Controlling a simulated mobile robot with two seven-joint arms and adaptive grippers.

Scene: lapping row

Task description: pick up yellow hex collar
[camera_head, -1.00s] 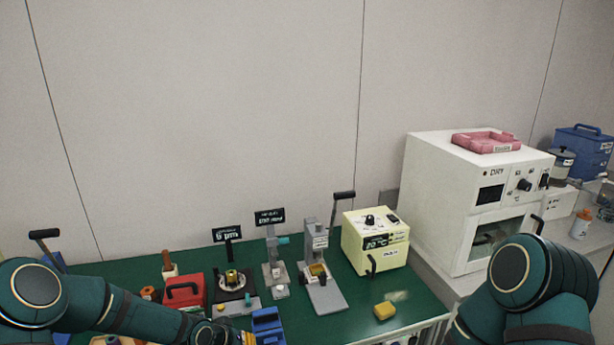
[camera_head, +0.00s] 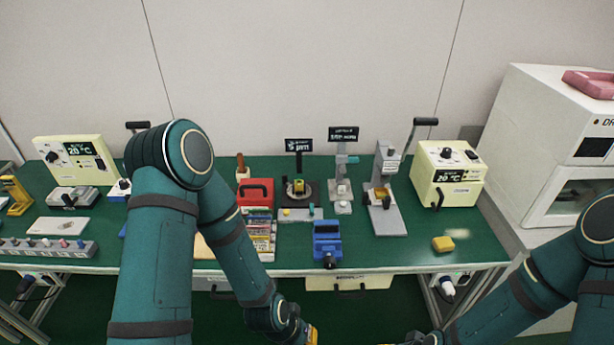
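A small yellow piece with a dark middle (camera_head: 299,187) sits on the round black plate of the device under the "5 µm" sign; it may be the yellow hex collar, but it is too small to tell its shape. Another yellowish piece (camera_head: 380,193) sits in the grey lever press. My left gripper (camera_head: 308,336) is at the bottom edge, low in front of the table, with a bit of yellow showing at its tip. My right gripper (camera_head: 404,342) is mostly cut off by the bottom edge. Neither gripper's fingers show clearly, and both are well short of these pieces.
A blue vise-like fixture (camera_head: 326,240), a red box with a handle (camera_head: 256,193) and a cream heater (camera_head: 447,175) stand on the green table (camera_head: 410,252). My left arm hides part of the table.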

